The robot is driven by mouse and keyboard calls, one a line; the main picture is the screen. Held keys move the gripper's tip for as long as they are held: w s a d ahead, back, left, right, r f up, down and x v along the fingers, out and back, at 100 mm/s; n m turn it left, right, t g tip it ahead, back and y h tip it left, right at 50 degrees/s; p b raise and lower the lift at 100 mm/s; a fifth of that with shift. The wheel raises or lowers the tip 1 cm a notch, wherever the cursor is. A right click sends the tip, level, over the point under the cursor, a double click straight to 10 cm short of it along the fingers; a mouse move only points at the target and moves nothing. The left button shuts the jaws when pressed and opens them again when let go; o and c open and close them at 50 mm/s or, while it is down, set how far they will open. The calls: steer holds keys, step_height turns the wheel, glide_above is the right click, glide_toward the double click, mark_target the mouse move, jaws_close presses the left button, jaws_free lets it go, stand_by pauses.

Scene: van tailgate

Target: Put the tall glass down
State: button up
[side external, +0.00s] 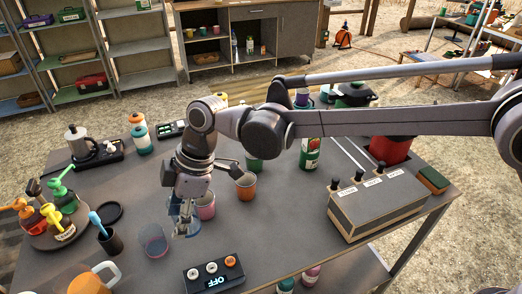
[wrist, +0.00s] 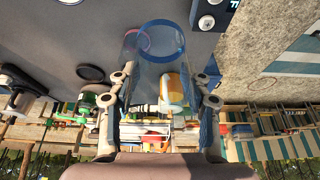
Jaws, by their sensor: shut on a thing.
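My gripper (side external: 184,222) is at the near left part of the table, pointing down, with its blue-padded fingers low over the top. In the wrist view its fingers (wrist: 163,115) are shut on the tall glass (wrist: 150,72), a clear vessel with a blue ring at one end. In the side view the held glass is hard to make out between the fingers. I cannot tell whether its base touches the table (side external: 290,215). A second clear tumbler (side external: 153,240), with a reddish tint, stands on the table just left of my gripper.
A pink cup (side external: 206,207) and an orange cup (side external: 246,187) stand close right of my gripper. A dark switch box (side external: 213,273) and an orange-and-white mug (side external: 92,280) are nearer. A dark cup with a blue tool (side external: 109,241) stands left. Bare table lies right of the switch box.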

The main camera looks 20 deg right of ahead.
steer(key=s+d+m+t, duration=0.1)
steer(key=d+m, duration=0.1)
steer(key=d, duration=1.1)
steer(key=s+d+m+t, duration=0.1)
steer(key=s+d+m, duration=0.1)
steer(key=d, duration=1.2)
steer(key=shift+m, duration=0.3)
steer(key=shift+w+a+f, duration=0.1)
steer(key=shift+a+f, duration=0.05)
steer(key=shift+f, duration=5.05)
steer(key=shift+f, duration=0.1)
steer(key=o, duration=1.2)
